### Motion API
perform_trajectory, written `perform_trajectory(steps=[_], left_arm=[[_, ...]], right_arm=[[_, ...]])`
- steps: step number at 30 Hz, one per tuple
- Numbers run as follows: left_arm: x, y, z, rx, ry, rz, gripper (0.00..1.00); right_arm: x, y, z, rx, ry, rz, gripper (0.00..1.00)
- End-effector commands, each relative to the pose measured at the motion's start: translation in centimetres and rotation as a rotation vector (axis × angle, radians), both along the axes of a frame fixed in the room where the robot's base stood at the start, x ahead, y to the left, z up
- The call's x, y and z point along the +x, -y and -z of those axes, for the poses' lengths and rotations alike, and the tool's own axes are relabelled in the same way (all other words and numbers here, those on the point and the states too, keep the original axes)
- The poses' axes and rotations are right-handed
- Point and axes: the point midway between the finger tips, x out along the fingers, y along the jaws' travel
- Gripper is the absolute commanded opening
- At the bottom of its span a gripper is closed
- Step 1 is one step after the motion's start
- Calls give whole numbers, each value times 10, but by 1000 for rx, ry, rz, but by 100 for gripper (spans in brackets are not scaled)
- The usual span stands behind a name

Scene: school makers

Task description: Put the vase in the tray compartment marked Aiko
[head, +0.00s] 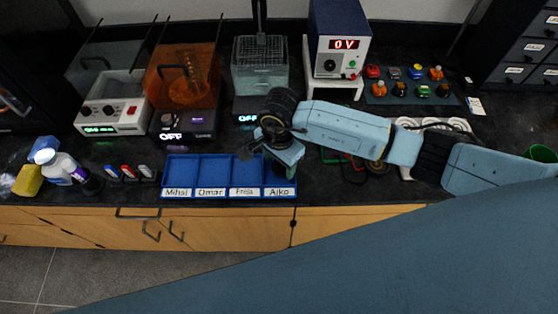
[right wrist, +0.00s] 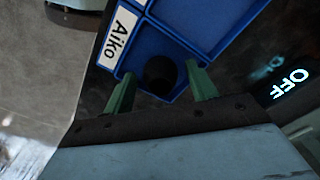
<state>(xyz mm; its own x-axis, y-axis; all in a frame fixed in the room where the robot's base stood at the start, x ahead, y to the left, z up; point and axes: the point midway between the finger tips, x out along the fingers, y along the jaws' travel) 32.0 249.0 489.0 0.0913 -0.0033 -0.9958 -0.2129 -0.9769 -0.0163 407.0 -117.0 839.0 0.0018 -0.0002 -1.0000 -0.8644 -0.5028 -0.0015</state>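The blue tray (head: 213,172) stands near the counter's front edge, with compartments labelled along the front; the rightmost is marked Aiko (head: 280,193). In the right wrist view, a dark round thing, apparently the vase (right wrist: 160,73), is at the Aiko compartment, beside the Aiko label (right wrist: 117,38). My right gripper (head: 279,165) is above that compartment in the head view and hides most of it. In the right wrist view its green fingers (right wrist: 161,88) are apart, one on each side of the dark thing, with gaps visible. My left gripper is not in view.
The other compartments look empty. Coloured markers (head: 131,173) and bottles (head: 62,167) are left of the tray. Behind stand a white device (head: 113,105), an orange enclosure (head: 185,90) and a power supply (head: 340,50). Cables lie under my right arm.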

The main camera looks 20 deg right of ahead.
Motion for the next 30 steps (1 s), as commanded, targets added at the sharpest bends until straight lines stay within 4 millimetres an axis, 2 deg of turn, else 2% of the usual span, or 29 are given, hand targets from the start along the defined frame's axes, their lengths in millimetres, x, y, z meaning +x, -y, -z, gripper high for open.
perform_trajectory(steps=[7, 10, 24, 30], left_arm=[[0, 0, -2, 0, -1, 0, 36], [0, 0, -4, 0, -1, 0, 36], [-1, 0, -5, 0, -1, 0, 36], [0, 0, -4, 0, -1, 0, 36]], right_arm=[[0, 0, -2, 0, 0, 0, 57], [1, 0, -10, 1, 3, -1, 57], [1, 0, -103, 0, 4, -2, 57], [0, 0, -121, 1, 1, -1, 57]])
